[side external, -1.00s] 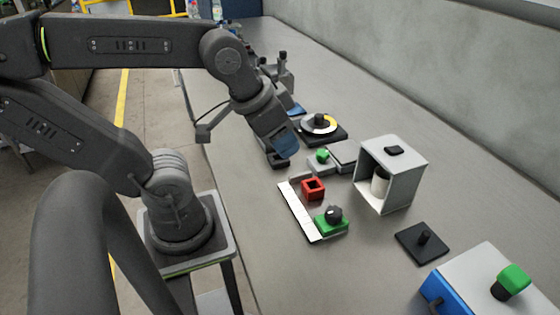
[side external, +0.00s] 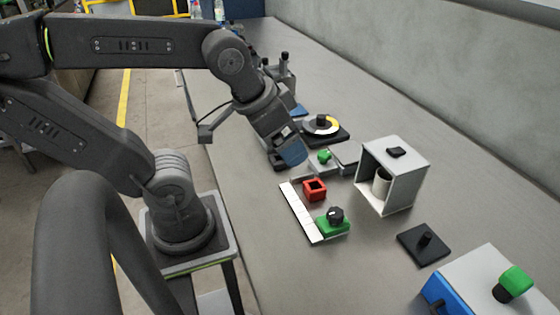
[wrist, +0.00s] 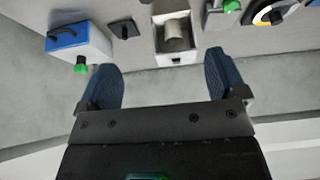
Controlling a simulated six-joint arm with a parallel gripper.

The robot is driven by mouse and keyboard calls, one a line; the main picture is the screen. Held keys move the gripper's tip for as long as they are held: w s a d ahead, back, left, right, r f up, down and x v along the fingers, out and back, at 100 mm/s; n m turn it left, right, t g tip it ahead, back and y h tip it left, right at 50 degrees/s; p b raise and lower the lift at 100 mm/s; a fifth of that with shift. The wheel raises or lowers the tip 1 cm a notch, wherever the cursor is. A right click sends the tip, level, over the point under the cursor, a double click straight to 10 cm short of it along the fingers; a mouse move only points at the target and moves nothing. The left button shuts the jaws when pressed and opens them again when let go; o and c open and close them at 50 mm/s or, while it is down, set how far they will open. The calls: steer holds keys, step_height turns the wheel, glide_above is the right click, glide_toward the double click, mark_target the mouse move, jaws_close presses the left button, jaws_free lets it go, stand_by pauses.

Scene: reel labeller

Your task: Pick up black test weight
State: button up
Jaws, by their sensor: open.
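My gripper (side external: 285,158) is open and empty, tilted down over the bench in the side view, beside a small green-knobbed fixture. In the wrist view its two blue fingers (wrist: 160,72) stand wide apart with bare bench between them. I cannot tell for certain which thing is the black test weight. A black square plate with an upright peg (side external: 424,243) lies on the bench at the right, well away from my gripper. It also shows in the wrist view (wrist: 125,30).
A white open-fronted box (side external: 408,178) holds a pale cylinder (side external: 381,184). A blue-and-white box (side external: 482,280) stands front right, a round dial (side external: 320,126) behind. Bench near the wall is clear.

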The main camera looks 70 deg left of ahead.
steer(key=w+a+f+n+g+y, duration=0.1)
steer(key=w+a+f+n+g, duration=0.25)
steer(key=a+f+n, duration=0.45)
steer(key=w+a+f+n+g, duration=0.25)
steer(key=w+a+n, duration=0.25)
steer(key=a+n, duration=0.75)
steer(key=a+f, duration=0.1)
steer(key=f, duration=0.2)
steer(key=a+f+m, duration=0.1)
steer(key=f, duration=0.2)
steer(key=a+f+m, duration=0.1)
steer(key=f, duration=0.1)
steer(key=shift+w+f+m, duration=0.15)
steer(key=shift+f+m, duration=0.1)
steer(key=shift+f, duration=0.15)
steer(key=shift+w+a+f, duration=0.1)
steer(key=shift+a+f, duration=0.1)
steer(key=shift+f, duration=1.1)
steer(key=shift+w+a+f, duration=0.1)
steer(key=shift+a+f, duration=0.05)
steer(key=shift+f, duration=1.1)
steer(key=shift+c, duration=0.5)
steer(key=c, duration=1.1)
